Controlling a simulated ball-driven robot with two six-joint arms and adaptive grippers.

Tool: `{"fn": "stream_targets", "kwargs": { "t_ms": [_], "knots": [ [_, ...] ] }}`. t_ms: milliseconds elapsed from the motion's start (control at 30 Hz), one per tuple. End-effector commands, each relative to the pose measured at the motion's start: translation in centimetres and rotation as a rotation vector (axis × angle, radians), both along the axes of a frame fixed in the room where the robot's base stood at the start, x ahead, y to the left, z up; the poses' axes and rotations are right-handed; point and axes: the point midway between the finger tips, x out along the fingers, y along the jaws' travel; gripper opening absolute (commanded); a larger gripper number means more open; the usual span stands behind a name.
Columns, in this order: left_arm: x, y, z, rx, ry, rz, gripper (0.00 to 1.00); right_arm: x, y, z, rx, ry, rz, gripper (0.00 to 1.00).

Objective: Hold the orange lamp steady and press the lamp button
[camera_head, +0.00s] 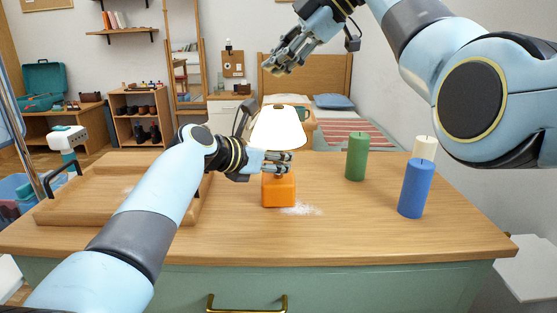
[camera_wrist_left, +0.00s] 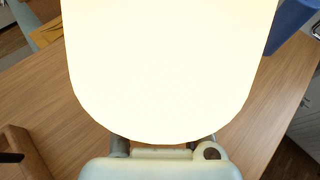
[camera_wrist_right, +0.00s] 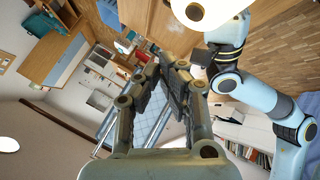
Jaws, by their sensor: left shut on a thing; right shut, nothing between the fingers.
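The orange lamp stands upright on the wooden table, with an orange square base (camera_head: 279,191) and a brightly glowing white shade (camera_head: 278,128). My left gripper (camera_head: 283,163) is shut on the lamp, around its neck between shade and base. In the left wrist view the glowing shade (camera_wrist_left: 165,70) fills the middle and hides most of the fingers. My right gripper (camera_head: 285,60) is raised above and behind the lamp, shut and empty; its closed fingers also show in the right wrist view (camera_wrist_right: 172,65). I cannot make out the lamp button.
A green candle (camera_head: 357,156), a blue candle (camera_head: 416,188) and a cream candle (camera_head: 425,148) stand to the right of the lamp. A wooden tray (camera_head: 100,195) with dark handles lies at the left. White powder (camera_head: 302,209) lies by the lamp base. The front right tabletop is clear.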

Motion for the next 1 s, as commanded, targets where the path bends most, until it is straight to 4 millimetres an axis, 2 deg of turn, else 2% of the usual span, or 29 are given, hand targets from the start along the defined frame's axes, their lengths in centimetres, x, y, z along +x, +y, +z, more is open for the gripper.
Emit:
{"fn": "stream_targets", "kwargs": {
  "t_ms": [100, 333, 1000],
  "knots": [
    [0.0, 0.1, -0.1, 0.004, 0.001, 0.000, 0.00, 0.0, 0.0, -1.9, 0.000, 0.001, 0.000, 0.00],
    [0.0, 0.0, -0.1, 0.003, 0.002, 0.000, 0.00, 0.0, 0.0, -4.0, 0.000, -0.001, -0.001, 0.00],
    [0.0, 0.0, -0.2, 0.003, 0.002, 0.000, 0.00, 0.0, 0.0, -4.5, 0.000, 0.000, -0.002, 0.00]
  ]
}}
